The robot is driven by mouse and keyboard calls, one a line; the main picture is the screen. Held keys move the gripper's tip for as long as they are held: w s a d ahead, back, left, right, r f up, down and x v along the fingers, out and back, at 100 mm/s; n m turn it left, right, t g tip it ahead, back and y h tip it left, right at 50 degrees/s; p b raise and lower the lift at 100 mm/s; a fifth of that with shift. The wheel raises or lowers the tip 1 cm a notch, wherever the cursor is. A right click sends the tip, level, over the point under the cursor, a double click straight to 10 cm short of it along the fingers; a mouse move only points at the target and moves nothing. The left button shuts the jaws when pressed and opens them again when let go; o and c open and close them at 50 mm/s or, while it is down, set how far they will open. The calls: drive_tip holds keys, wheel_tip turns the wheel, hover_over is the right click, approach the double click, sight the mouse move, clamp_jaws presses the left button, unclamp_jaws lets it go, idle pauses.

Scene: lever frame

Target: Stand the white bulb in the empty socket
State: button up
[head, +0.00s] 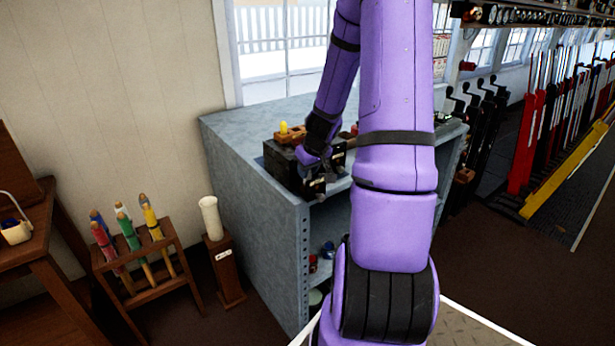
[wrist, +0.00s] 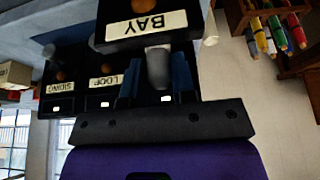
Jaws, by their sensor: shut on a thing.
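My gripper (wrist: 156,78) has its two blue fingers shut on a pale grey-white rounded piece, which looks like the white bulb (wrist: 158,66). In the wrist view the bulb's upper end meets the lower edge of the dark box labelled BAY (wrist: 148,27); I cannot tell whether they touch. In the head view my gripper (head: 314,188) is low at the front of the dark instrument boxes (head: 283,163) on the grey cabinet, and the bulb is hidden there. I cannot make out the empty socket.
Boxes labelled LOOP (wrist: 105,81) and SIDING (wrist: 60,87) stand beside BAY. The grey cabinet (head: 240,150) has an open shelf below. A rack of coloured flags (head: 150,290) and a white vase-like object on a post (head: 210,217) stand left. Levers (head: 540,130) line the right.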

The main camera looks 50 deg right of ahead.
drive_tip(key=shift+f, duration=1.2)
drive_tip(key=shift+f, duration=0.1)
drive_tip(key=o, duration=0.9)
drive_tip(key=v, duration=1.2)
drive_tip(key=s+a+r+n, duration=0.1)
drive_tip(key=a+r, duration=0.5)
drive_tip(key=a, duration=0.4)
drive_tip(key=a+r+n, duration=0.1)
drive_tip(key=a+r, duration=0.6)
drive_tip(key=a, duration=0.2)
drive_tip(key=s+a+r, duration=0.3)
drive_tip(key=s+a, duration=0.2)
drive_tip(key=s, duration=0.1)
drive_tip(key=s+a+r+y, duration=0.1)
drive_tip(key=s+a+r, duration=0.1)
drive_tip(key=s+a, duration=0.3)
drive_tip(key=shift+s+a+r+n+t, duration=0.35)
drive_tip(key=shift+s+r+n+t, duration=0.05)
drive_tip(key=shift+s, duration=0.7)
